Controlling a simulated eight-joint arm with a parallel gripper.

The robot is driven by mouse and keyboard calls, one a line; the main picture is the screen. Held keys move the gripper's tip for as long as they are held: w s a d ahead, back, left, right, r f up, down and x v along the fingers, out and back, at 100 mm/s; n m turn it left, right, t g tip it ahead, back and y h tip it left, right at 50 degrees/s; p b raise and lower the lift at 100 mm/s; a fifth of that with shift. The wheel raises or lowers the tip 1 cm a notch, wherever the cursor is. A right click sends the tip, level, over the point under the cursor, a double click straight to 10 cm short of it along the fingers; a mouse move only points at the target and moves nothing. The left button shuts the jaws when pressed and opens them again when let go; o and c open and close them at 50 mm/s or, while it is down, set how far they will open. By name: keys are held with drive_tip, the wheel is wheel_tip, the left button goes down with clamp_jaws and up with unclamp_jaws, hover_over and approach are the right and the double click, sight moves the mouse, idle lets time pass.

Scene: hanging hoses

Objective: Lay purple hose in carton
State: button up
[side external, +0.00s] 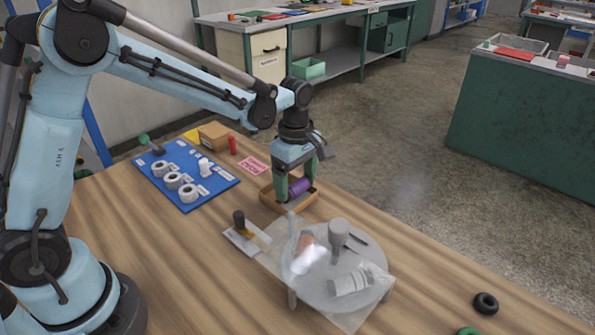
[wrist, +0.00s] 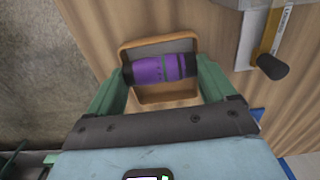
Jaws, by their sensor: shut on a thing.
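The purple hose (side external: 299,187) is a short thick piece with dark ends. It also shows in the wrist view (wrist: 155,69), lying crosswise between my fingers. My gripper (side external: 296,188) is shut on the hose, with a green finger at each end; its fingertips also show in the wrist view (wrist: 160,72). The carton (side external: 271,199) is a shallow open tan box on the wooden table. In the wrist view the carton (wrist: 160,42) lies behind the hose, and its inside looks empty apart from it. I cannot tell whether the hose touches the carton floor.
A black-handled tool (side external: 239,222) lies close by, also in the wrist view (wrist: 272,66). A blue board (side external: 185,180) with white rings is at left. Black ring (side external: 486,303) lies at right.

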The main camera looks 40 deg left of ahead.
drive_tip(key=o, duration=0.8)
drive_tip(key=shift+o, duration=0.2)
drive_tip(key=shift+r, duration=3.5)
drive_tip(key=shift+s+r, duration=0.15)
drive_tip(key=s+a+r+m+t, duration=0.1)
drive_tip(key=s+m+t, duration=0.2)
drive_tip(key=s+m, duration=0.4)
drive_tip(key=s+a+r+m+t, duration=0.1)
drive_tip(key=s+a+m+t, duration=0.1)
drive_tip(key=s+m+t, duration=0.2)
drive_tip(key=s+m, duration=0.3)
drive_tip(key=m, duration=0.4)
drive_tip(key=shift+s+a+r, duration=0.15)
drive_tip(key=shift+a, duration=0.1)
